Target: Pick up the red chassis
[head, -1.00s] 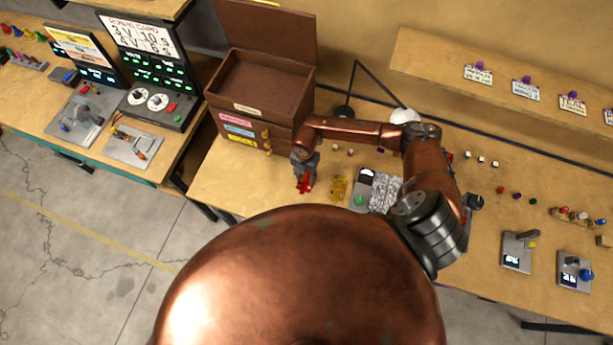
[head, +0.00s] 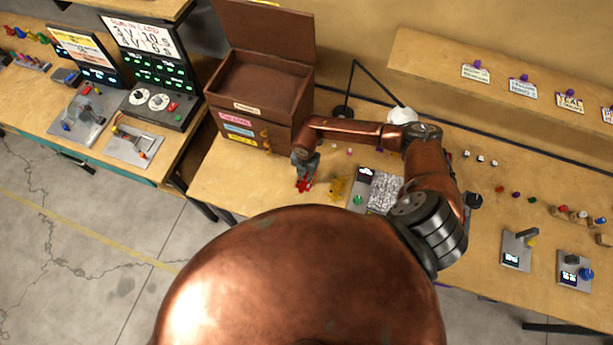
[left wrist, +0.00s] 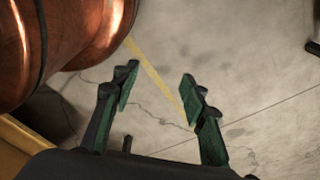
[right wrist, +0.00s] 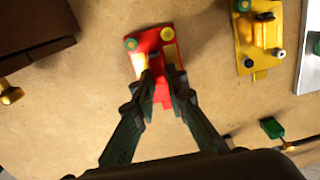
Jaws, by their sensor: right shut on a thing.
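The red chassis (head: 303,186) is at the tip of my right gripper (head: 308,172) in the head view, over the wooden bench left of the yellow chassis. In the right wrist view the red chassis (right wrist: 157,52) has yellow patches and round green-and-yellow parts at its far corners. My right gripper (right wrist: 162,85) is shut on its near, narrow part; the fingertips hide some of it. Whether the chassis touches the bench is hard to tell. My left gripper (left wrist: 155,85) is open and empty above the concrete floor in the left wrist view.
A yellow chassis (head: 338,187) lies to the right, also in the right wrist view (right wrist: 258,38). A brown drawer box with an open lid (head: 262,85) stands behind left. A grey device with a green button (head: 359,199) is further right. Bare bench (head: 230,178) lies left.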

